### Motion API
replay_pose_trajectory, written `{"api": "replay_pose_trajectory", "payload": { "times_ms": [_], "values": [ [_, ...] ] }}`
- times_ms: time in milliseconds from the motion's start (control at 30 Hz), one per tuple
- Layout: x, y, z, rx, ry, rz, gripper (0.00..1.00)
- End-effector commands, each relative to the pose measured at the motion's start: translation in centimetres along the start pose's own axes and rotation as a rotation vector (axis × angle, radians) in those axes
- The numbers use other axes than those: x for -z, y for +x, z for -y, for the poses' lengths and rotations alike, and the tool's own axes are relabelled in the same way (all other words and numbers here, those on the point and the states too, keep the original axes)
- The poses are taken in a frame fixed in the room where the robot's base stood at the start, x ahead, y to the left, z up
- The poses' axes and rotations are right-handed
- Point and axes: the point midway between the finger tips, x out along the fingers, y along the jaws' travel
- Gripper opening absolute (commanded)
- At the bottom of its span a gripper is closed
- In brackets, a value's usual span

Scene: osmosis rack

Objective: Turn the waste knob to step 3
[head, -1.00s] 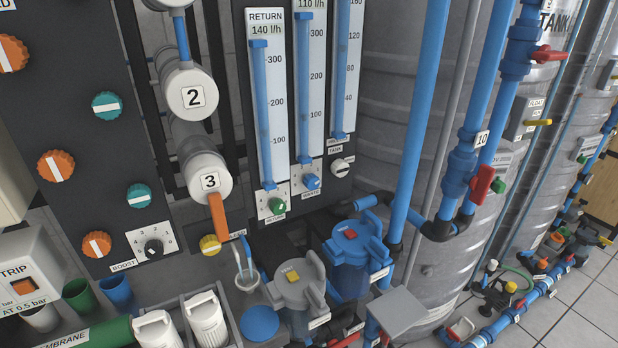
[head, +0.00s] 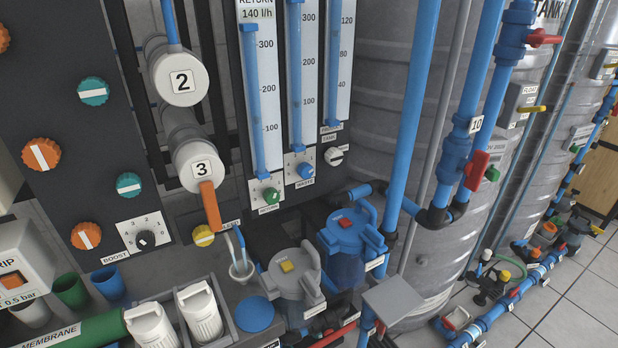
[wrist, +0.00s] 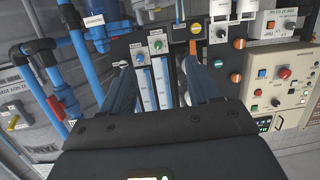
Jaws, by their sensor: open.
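The waste knob (head: 306,170) is a small blue knob on a white plate below the middle flow meter in the head view. Its scale is too small to read, so I cannot tell its step. A green knob (head: 270,195) sits to its left under the return meter, and a white knob (head: 333,156) sits to its right. My gripper (wrist: 160,66) shows only in the wrist view, where the scene is upside down. Its two grey fingers are spread apart and empty, pointing toward the meter panel. The green knob (wrist: 157,45) appears between them, apart from the fingers.
An orange lever (head: 210,206) hangs left of the meters. Grey-lidded (head: 292,275) and blue-lidded (head: 350,232) filter housings stand below the knobs. A thick blue pipe (head: 412,130) rises on the right, before large grey tanks (head: 375,100). Tiled floor (head: 580,305) is clear at lower right.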

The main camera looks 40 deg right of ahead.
Motion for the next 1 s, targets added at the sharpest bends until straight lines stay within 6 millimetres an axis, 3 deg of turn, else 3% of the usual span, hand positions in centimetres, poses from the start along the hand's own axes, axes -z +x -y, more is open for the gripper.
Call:
{"api": "replay_pose_trajectory", "payload": {
  "times_ms": [33,267,467,600,800,1000],
  "values": [
    [-0.3,2.2,-0.3,-0.013,-0.002,-0.019,0.61],
    [0.0,10.7,-2.0,-0.053,-0.02,-0.061,0.61],
    [2.1,18.0,-4.1,-0.073,-0.045,-0.102,0.61],
    [4.6,22.8,-5.9,-0.08,-0.069,-0.135,0.61],
    [9.2,28.5,-8.8,-0.082,-0.114,-0.18,0.61],
    [12.7,31.4,-10.7,-0.077,-0.149,-0.207,0.61]
  ]
}}
